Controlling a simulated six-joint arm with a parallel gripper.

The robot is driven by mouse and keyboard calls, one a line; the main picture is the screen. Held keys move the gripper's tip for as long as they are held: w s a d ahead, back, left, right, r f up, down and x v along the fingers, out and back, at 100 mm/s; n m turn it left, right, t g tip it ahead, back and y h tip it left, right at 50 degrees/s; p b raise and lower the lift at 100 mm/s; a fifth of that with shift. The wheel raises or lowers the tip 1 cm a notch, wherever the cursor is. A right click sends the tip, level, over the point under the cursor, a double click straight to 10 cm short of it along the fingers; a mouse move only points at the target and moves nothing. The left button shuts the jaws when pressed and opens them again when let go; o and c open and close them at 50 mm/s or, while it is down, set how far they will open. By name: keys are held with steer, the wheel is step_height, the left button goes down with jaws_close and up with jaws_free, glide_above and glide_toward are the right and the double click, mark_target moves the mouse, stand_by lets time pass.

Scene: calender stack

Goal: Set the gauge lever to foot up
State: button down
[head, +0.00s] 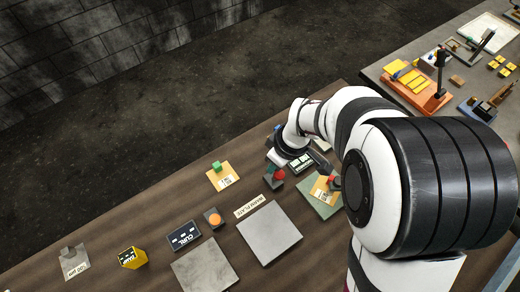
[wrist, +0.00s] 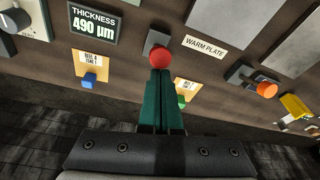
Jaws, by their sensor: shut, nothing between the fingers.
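A lever with a red ball knob (wrist: 160,57) on a small grey base (wrist: 154,40) stands beside a thickness display (wrist: 93,24) reading 490 µm in the wrist view. The knob also shows in the head view (head: 281,174). My gripper (wrist: 160,73) is shut and empty. Its green fingertips are right at the near side of the red knob, and I cannot tell whether they touch it. The fingers hide part of the area below the knob. I cannot read the lever's position from any marking.
A warm plate label (wrist: 204,47) lies right of the lever. A blue cube (wrist: 89,79) and a green cube (wrist: 181,100) sit on cards nearby. A lever with an orange knob (wrist: 267,89) is further right. Grey plates (head: 268,233) lie on the wooden bench in the head view.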

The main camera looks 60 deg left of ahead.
steer(key=shift+d+f, duration=0.25)
steer(key=shift+d, duration=0.85)
steer(key=a+r, duration=0.3)
steer(key=a, duration=0.1)
steer(key=d+r, duration=0.6)
steer(key=shift+d+r, duration=0.15)
steer(key=shift+r, duration=0.1)
steer(key=d+r+m, duration=0.2)
steer(key=d+m, duration=0.7)
steer(key=d, duration=0.2)
steer(key=d+r+m, duration=0.3)
steer(key=d+m, duration=0.5)
steer(key=d, duration=0.3)
steer(key=s+d+m, duration=0.5)
steer(key=d+m, duration=0.1)
steer(key=m, duration=0.3)
steer(key=shift+s+d+f+m+t+h, duration=0.15)
steer(key=shift+s+f+m+t+h, duration=0.15)
steer(key=shift+t, duration=0.1)
